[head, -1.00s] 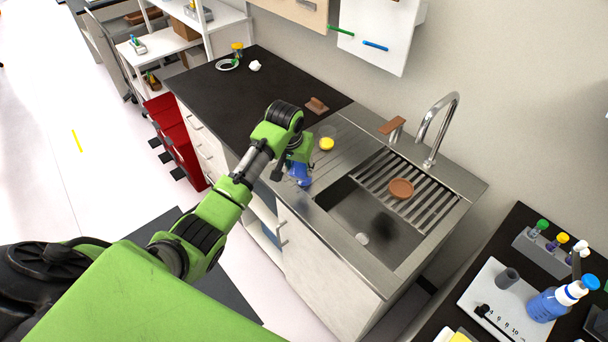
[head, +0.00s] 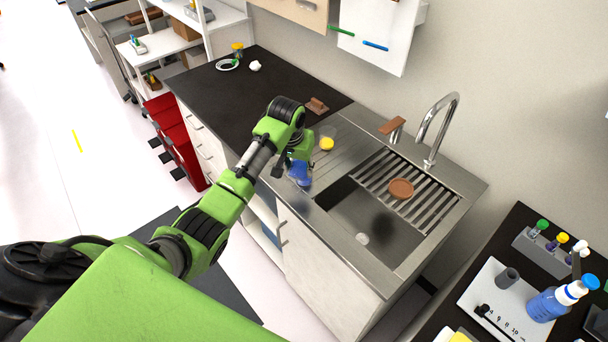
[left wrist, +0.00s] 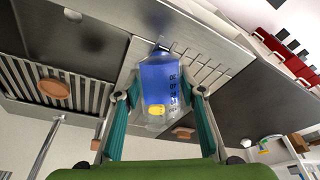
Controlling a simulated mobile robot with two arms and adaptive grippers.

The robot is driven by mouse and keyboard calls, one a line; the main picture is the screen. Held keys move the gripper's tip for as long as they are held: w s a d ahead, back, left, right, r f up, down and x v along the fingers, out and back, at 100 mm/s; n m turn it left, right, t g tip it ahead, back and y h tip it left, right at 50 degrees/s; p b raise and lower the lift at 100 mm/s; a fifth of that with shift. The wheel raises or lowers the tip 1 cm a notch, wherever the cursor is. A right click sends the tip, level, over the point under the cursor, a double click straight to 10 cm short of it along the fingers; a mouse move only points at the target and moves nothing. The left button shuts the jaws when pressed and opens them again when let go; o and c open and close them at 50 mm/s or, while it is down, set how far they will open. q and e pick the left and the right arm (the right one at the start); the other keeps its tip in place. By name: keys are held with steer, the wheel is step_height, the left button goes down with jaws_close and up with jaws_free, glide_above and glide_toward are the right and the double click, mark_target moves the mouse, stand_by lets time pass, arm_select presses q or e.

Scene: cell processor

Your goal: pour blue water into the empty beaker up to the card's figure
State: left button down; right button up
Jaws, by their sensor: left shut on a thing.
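My left gripper (head: 293,165) is shut on a clear beaker of blue water (head: 301,174), at the front edge of the steel sink counter. In the left wrist view the fingers (left wrist: 163,94) sit on both sides of the beaker (left wrist: 158,76), and dark graduation marks show on its wall. A clear, faint vessel (head: 329,132) stands just behind, with a yellow piece (head: 327,144) at its front; I cannot tell the vessel's contents. The yellow piece also shows in the left wrist view (left wrist: 157,109). No readable card figure shows. My right gripper is out of view.
The sink basin (head: 372,222) with a slatted rack (head: 430,205), a brown round dish (head: 401,189) and a tap (head: 436,130) lie to the right. A brown block (head: 317,106) is on the black counter (head: 240,100). A bottle (head: 556,300) stands at lower right.

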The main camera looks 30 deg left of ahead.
arm_select(q)
steer(key=shift+w, duration=0.1)
stand_by(0.3)
steer(key=shift+s+f+t, duration=0.1)
steer(key=shift+s+t, duration=0.1)
steer(key=shift+t, duration=0.4)
steer(key=shift+r+t, duration=0.2)
steer(key=shift+t, duration=1.1)
steer(key=t+b, duration=0.2)
steer(key=shift+w+y+b, duration=0.15)
steer(key=shift+y+b, duration=0.2)
steer(key=shift+y, duration=0.05)
steer(key=shift+r+t+b, duration=0.3)
steer(key=shift+t+b, duration=0.1)
steer(key=shift+t, duration=0.1)
steer(key=shift+r, duration=0.4)
steer(key=shift+w+f, duration=0.1)
steer(key=shift+w, duration=0.05)
